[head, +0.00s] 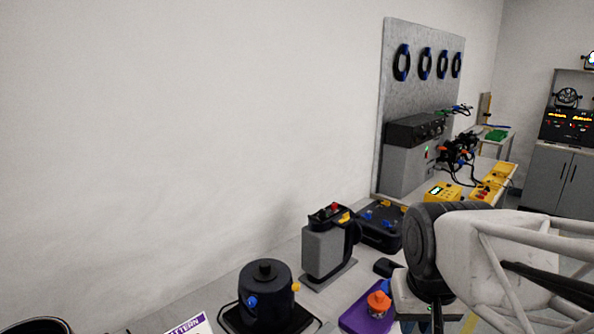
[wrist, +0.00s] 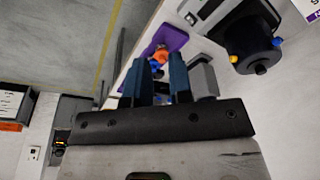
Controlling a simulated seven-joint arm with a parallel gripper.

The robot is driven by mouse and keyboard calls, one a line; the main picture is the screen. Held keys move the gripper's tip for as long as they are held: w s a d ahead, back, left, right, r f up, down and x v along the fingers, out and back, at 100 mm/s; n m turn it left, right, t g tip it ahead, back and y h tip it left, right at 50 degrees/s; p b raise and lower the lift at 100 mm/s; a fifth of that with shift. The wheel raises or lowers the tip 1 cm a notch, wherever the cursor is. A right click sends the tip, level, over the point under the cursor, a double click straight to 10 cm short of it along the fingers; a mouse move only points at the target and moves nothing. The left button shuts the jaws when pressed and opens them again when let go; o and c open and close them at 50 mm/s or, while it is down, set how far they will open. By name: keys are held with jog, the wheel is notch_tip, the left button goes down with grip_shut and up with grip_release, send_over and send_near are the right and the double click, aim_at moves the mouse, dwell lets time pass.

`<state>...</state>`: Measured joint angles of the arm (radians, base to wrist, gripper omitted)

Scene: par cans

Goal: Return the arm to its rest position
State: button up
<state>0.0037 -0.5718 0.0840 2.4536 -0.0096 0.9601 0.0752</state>
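My arm (head: 490,255) reaches in from the right side of the head view, above the near part of the bench. My gripper shows in the wrist view (wrist: 160,78) with its two dark blue fingers apart. A gap is visible between them and nothing appears to be held. Beyond the fingertips are a purple mat (wrist: 172,38) and an orange knob-like part (wrist: 160,57). In the head view the purple mat (head: 358,317) and orange part (head: 379,301) lie just left of my gripper, whose fingertips are hard to make out there.
A black round pot (head: 266,290), a grey dispenser-like unit (head: 325,248) and a black tray (head: 380,226) stand along the bench by the wall. Yellow boxes (head: 442,191) and a grey machine (head: 408,165) stand farther back. Open floor (wrist: 75,45) shows in the wrist view.

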jog(key=shift+n, duration=0.3)
jog(key=s+f, duration=0.1)
jog(key=s, duration=0.1)
jog(key=s+f, duration=0.1)
jog(key=s, duration=0.1)
jog(key=shift+f, duration=0.1)
dwell(0.9)
